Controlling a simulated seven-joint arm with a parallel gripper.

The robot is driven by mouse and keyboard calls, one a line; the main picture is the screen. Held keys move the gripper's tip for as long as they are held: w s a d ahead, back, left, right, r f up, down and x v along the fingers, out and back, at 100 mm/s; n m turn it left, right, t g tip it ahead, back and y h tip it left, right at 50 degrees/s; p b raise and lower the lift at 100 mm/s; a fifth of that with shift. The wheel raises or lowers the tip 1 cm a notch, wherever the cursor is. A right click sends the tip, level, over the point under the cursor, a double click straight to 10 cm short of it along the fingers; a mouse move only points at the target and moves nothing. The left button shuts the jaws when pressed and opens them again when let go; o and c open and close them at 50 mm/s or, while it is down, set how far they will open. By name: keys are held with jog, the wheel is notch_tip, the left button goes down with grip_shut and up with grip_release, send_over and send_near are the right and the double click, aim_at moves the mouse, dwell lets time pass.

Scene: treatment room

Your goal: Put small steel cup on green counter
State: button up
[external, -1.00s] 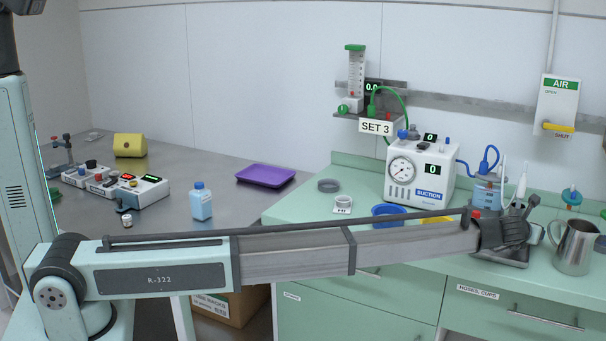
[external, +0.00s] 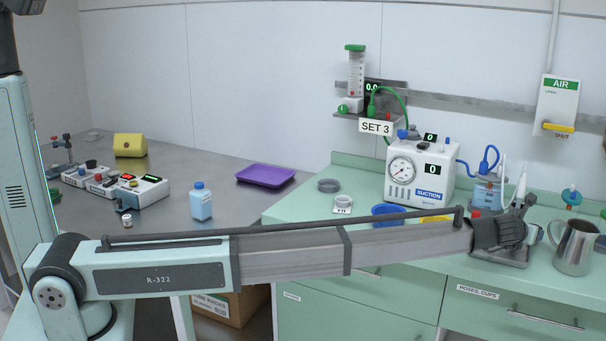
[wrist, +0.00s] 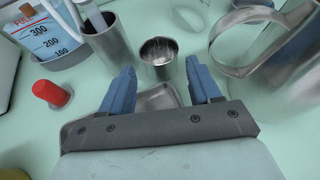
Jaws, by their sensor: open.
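The small steel cup (wrist: 158,57) stands just ahead of my open gripper (wrist: 160,70) in the wrist view, between the lines of its two blue fingers. The fingers do not touch it. A shallow steel tray (wrist: 155,98) lies below the fingers; I cannot tell whether the cup's base is on its far edge or on the green counter (wrist: 285,120). In the external view my gripper (external: 515,228) is over the right part of the green counter (external: 310,215), and I cannot make the small cup out there.
A taller steel holder (wrist: 108,42) stands left of the cup and a large steel pitcher (wrist: 268,65) close on its right. A red-capped item (wrist: 50,93) and a suction jar (wrist: 45,38) are farther left. Blue (external: 388,213) and yellow bowls sit left of my gripper.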

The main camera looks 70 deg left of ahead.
jog(key=v, duration=0.8)
jog(key=shift+s+d+r, duration=0.1)
jog(key=shift+s+r, duration=0.05)
jog(key=shift+s, duration=0.05)
